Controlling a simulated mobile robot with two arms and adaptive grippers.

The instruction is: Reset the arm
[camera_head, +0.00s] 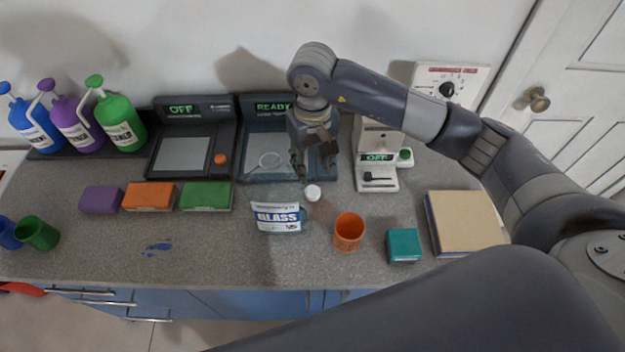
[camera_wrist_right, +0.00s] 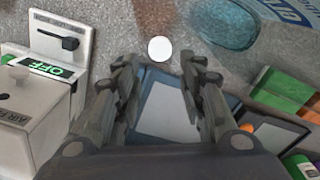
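My right arm comes in from the right in the head view, bent, with its gripper (camera_head: 313,172) pointing down over the front of the device whose display reads READY (camera_head: 262,177). In the right wrist view the gripper (camera_wrist_right: 160,72) has its two fingers apart with nothing between them. A small white round thing (camera_head: 313,192) lies on the counter just in front of the fingers; it also shows beyond the fingertips in the wrist view (camera_wrist_right: 159,49). My left gripper is not in view.
Near the gripper are a GLASS-labelled container (camera_head: 278,216), an orange cup (camera_head: 348,232) and a white device reading OFF (camera_head: 377,181). A teal box (camera_head: 403,245) and a tan-topped block (camera_head: 466,222) stand right. Bottles (camera_head: 121,124) and coloured blocks (camera_head: 206,196) stand left.

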